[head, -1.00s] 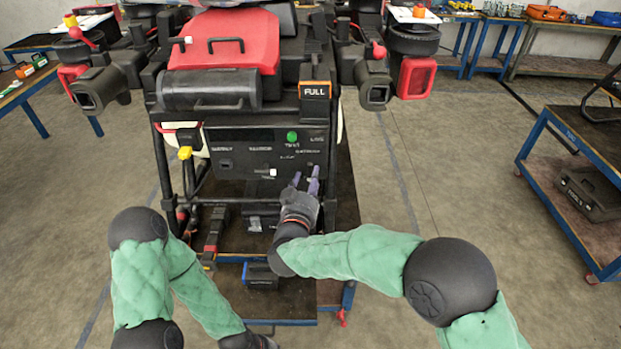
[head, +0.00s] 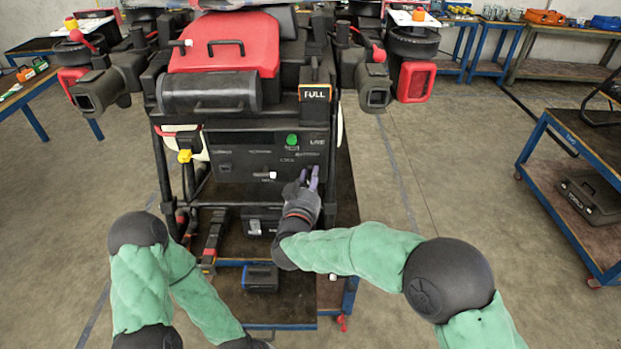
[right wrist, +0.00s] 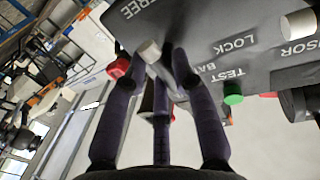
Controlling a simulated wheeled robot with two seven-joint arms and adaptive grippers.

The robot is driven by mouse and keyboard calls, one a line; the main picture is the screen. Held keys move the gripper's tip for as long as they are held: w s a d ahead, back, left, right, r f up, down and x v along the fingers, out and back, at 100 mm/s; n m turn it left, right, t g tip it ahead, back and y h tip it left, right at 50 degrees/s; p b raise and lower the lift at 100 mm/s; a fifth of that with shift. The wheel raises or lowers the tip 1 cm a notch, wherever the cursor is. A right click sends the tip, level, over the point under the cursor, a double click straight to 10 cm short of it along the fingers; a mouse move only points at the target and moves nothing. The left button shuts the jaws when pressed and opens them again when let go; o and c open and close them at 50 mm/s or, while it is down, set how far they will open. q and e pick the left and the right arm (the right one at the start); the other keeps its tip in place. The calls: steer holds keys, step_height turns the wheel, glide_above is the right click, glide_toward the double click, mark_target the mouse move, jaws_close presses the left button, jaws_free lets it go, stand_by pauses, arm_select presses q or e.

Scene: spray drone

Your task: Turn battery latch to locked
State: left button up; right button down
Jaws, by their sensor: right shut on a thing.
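The battery latch (right wrist: 150,52) shows in the right wrist view as a grey lever with a pale tip, between my right gripper's fingers. Its tip lies on the side of the FREE lettering, away from the LOCK lettering. My right gripper (right wrist: 165,75) is shut on the latch; its dark purple fingers close around it. In the head view, the right gripper (head: 309,172) is at the lower right of the drone's dark control panel (head: 235,158), and its fingers hide the latch. My left gripper (head: 252,343) is only a dark shape at the bottom edge; its fingers cannot be made out.
A green button (right wrist: 233,94) is beside the TEST lettering; a pale knob (right wrist: 298,24) is near the SENSOR lettering.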

steer(key=m+b, duration=0.1)
steer(key=m, duration=0.3)
steer(key=m+g+y+b, duration=0.1)
steer(key=m+b, duration=0.1)
steer(key=m, duration=0.2)
steer(key=m+y+b, duration=0.1)
steer(key=m, duration=0.3)
steer(key=shift+f+g, duration=0.25)
steer(key=shift+g, duration=0.15)
steer(key=shift+m+y+b, duration=0.7)
steer(key=shift+m+b, duration=0.95)
steer(key=shift+m, duration=0.15)
steer(key=c, duration=1)
jaws_free()
steer(key=shift+r, duration=0.1)
